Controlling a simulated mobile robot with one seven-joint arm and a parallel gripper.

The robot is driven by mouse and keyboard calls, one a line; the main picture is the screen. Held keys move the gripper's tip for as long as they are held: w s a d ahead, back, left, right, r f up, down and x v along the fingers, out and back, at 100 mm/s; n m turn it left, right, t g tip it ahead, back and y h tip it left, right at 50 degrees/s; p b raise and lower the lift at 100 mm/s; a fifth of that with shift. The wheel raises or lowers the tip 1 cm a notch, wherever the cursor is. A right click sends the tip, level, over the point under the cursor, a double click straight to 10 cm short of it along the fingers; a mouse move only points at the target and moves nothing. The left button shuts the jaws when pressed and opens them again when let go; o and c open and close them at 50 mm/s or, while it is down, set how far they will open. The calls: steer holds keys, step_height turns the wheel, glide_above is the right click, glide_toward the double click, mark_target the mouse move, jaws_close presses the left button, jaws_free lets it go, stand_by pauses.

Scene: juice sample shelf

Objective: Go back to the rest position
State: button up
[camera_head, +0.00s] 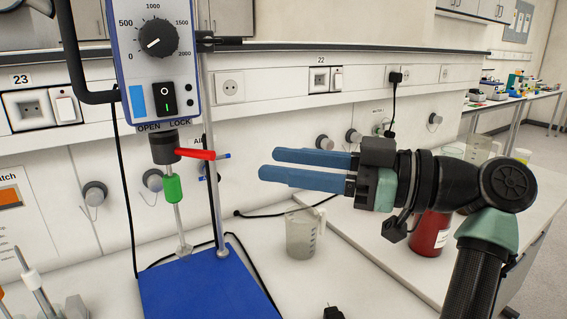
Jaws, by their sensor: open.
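My gripper (262,164) is in the middle of the picture, its two long blue fingers pointing left. The fingers are apart with nothing between them. It is in the air above the bench, to the right of the overhead stirrer and clear of it. My arm comes up from the lower right. No marker of a rest position shows.
An overhead stirrer (158,75) with a red lever (195,154) stands on a blue base (205,285) at left. A clear beaker (301,235) stands below my gripper. A red container (430,232) is partly hidden behind my arm. Open bench lies front centre.

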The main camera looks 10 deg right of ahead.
steer(key=w+a+f+m+t+h, duration=0.5)
steer(key=a+f+m+t+h, duration=0.15)
steer(key=f+m+h, duration=0.5)
steer(key=s+r+t+h+p, duration=0.1)
steer(key=s+r+t, duration=0.3)
steer(key=r, duration=0.7)
steer(key=s+a+r+m+t+h+p, duration=0.1)
steer(key=s+r+t+h+p, duration=0.1)
steer(key=s+r, duration=0.5)
steer(key=s+r+m+t+h+p, duration=0.1)
steer(key=s+r+t+p, duration=0.2)
steer(key=r, duration=1.3)
steer(key=s+t, duration=0.3)
steer(key=shift+s+a, duration=0.15)
steer(key=shift+a, duration=0.1)
